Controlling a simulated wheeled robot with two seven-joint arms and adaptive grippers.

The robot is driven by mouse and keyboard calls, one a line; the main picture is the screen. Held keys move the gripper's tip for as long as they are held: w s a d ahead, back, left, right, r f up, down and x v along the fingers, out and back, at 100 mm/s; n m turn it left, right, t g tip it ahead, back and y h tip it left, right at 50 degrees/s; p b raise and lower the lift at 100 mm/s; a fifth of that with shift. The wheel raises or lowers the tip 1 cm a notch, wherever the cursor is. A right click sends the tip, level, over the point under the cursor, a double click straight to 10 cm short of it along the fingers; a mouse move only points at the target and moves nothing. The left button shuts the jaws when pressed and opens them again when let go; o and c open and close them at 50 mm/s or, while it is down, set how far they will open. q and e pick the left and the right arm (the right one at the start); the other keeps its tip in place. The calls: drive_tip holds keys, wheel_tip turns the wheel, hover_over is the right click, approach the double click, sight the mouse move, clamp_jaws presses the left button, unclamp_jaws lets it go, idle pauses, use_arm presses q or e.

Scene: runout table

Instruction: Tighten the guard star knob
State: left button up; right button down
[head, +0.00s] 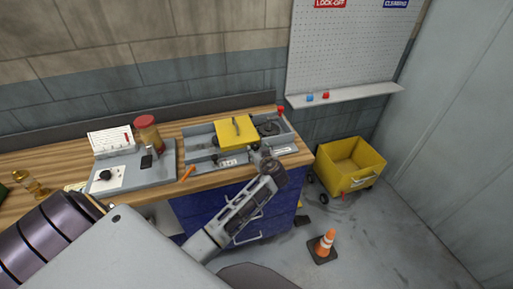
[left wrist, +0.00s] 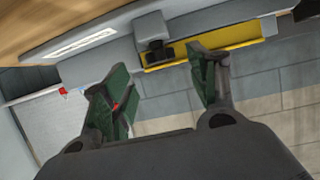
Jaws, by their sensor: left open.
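The yellow guard (head: 237,132) sits on a grey machine bed (head: 200,150) on the wooden bench, with a dark upright handle on top. My left gripper (head: 268,160) is at the front right edge of the bed, partly covering it. In the left wrist view my left gripper (left wrist: 155,68) is open and empty, its green-padded fingers spread. My right gripper is not in view.
A control panel (head: 115,178), a red-lidded jar (head: 147,133) and an orange tool (head: 187,173) are on the bench. Blue drawers (head: 265,225) are below. A yellow cart (head: 350,165) and a traffic cone (head: 324,246) stand on the floor at right.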

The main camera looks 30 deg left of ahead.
sight(255, 147)
use_arm(q)
drive_tip(key=shift+p+x, duration=0.4)
drive_tip(key=shift+x, duration=1.8)
drive_tip(key=c, duration=1)
drive_tip(key=shift+s+f+m+h, duration=0.1)
drive_tip(key=shift+m+h, duration=0.2)
drive_tip(key=shift+s+a+m+t+h, duration=0.1)
drive_tip(key=shift+a+m+t+h, duration=0.05)
drive_tip(key=shift+m+t+h, duration=0.5)
drive_tip(key=shift+s+a+m+t+h, duration=0.1)
drive_tip(key=shift+m+t+h, duration=0.35)
drive_tip(key=shift+m+h, duration=0.25)
drive_tip(key=shift+s+a+m+t+h, duration=0.15)
drive_tip(key=shift+m+t+h, duration=0.25)
drive_tip(key=shift+m+h, duration=0.2)
drive_tip(key=shift+w, duration=0.1)
